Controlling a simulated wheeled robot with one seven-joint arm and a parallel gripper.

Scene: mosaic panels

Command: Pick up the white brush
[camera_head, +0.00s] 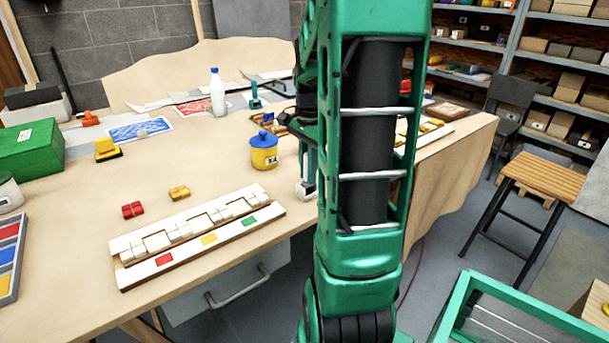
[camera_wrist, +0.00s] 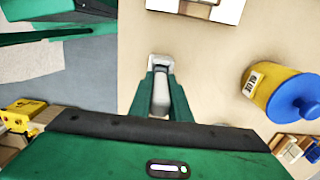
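The white brush (camera_wrist: 159,62) shows in the wrist view as a pale block-like head with a grey-white handle running back between my fingers. My gripper (camera_wrist: 161,82) has its two green fingers close against both sides of this handle and looks shut on it. In the head view the brush (camera_head: 305,189) is a small white piece at the tip of my gripper (camera_head: 309,172), near the table's front edge. My arm hides part of the area to its right. I cannot tell whether the brush touches the table.
A yellow glue pot with a blue lid (camera_head: 264,151) stands close by on the table (camera_head: 205,168). A white tile rack (camera_head: 190,240) lies to the left, with red (camera_head: 133,210) and yellow (camera_head: 179,193) pieces behind it. A white bottle (camera_head: 217,92) stands farther back. A stool (camera_head: 555,180) is at right.

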